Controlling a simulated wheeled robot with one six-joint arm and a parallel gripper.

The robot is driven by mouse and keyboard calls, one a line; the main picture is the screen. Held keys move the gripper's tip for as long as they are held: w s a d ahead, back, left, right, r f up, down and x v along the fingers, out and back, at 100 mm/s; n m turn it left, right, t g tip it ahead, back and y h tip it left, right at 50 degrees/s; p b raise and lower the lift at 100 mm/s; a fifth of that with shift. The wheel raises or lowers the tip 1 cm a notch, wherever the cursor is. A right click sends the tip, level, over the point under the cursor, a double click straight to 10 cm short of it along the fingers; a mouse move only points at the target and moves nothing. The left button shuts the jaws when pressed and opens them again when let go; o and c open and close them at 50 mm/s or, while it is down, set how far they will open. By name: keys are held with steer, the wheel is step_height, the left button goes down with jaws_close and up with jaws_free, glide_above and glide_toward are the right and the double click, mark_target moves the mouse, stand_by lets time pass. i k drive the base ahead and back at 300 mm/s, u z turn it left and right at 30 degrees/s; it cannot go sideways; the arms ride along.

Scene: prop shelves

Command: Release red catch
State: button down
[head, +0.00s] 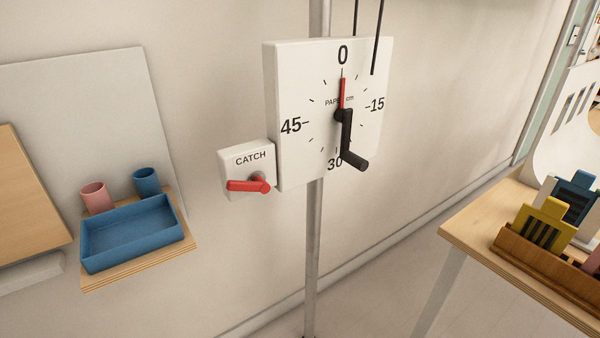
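The red catch (246,186) is a lever on a small white box labelled CATCH (240,160). The lever points left and lies nearly level, with its pivot at the right end. The box sits at the lower left of a white dial panel (300,80) on a metal pole. The dial's red pointer (342,93) points up at 0. A black crank (348,140) at the dial's centre hangs down, with its handle at the lower end. My gripper is not in view.
A wooden shelf (165,261) at left holds a blue tray (130,238), a pink cup (96,198) and a blue cup (147,183). At right a table (480,225) carries a wooden rack with coloured pieces (545,222). The metal pole (313,250) runs below the dial. The space before the catch looks clear.

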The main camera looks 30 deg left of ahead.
mark_target(256, 182)
steer(key=z, duration=1.25)
steer(key=k, duration=0.8)
steer(key=u, duration=1.2)
